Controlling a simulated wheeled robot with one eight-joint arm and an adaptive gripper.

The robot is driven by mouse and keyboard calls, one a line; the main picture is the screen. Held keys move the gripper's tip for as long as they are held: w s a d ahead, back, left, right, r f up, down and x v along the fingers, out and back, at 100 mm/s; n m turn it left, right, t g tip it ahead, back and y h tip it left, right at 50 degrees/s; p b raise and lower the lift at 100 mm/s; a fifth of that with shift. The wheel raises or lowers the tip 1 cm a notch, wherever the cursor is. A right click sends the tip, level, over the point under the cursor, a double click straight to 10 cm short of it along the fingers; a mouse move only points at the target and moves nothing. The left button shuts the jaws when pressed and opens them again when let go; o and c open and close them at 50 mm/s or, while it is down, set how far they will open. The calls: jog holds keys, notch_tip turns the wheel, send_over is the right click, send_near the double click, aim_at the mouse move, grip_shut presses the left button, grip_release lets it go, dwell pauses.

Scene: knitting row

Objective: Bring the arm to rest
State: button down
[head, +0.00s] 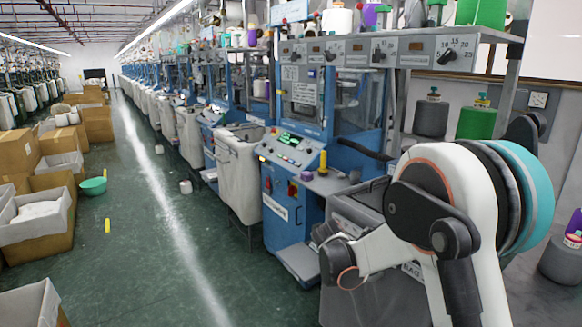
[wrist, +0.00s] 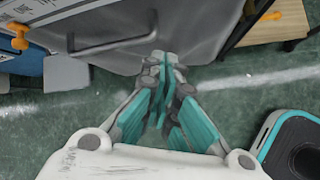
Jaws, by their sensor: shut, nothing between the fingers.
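My gripper (wrist: 165,65) shows in the wrist view with its teal-padded fingers together and nothing between them. Its fingertips are in front of a grey surface with a bar handle (wrist: 112,47); I cannot tell whether they touch it. In the head view my white arm (head: 470,185) with a teal band is folded at the right, in front of the machine row. The gripper's fingers cannot be made out clearly there.
A blue knitting machine (head: 290,190) stands just left of my arm, with a pale fabric bin (head: 238,170) beside it. Cardboard boxes (head: 48,195) and a green bowl (head: 94,186) lie at the left. The green aisle floor (head: 150,250) between is mostly clear.

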jog(key=s+r+m+y, duration=0.3)
jog(key=s+r+m, duration=0.6)
jog(key=s+r, duration=0.65)
jog(key=s+a+m+t+y, duration=0.1)
jog(key=s+m+t+y, duration=0.1)
jog(key=s+m, duration=0.9)
jog(key=s, duration=1)
jog(key=shift+s+r+y, duration=0.2)
jog(key=shift+s+y, duration=0.1)
jog(key=shift+y, duration=0.1)
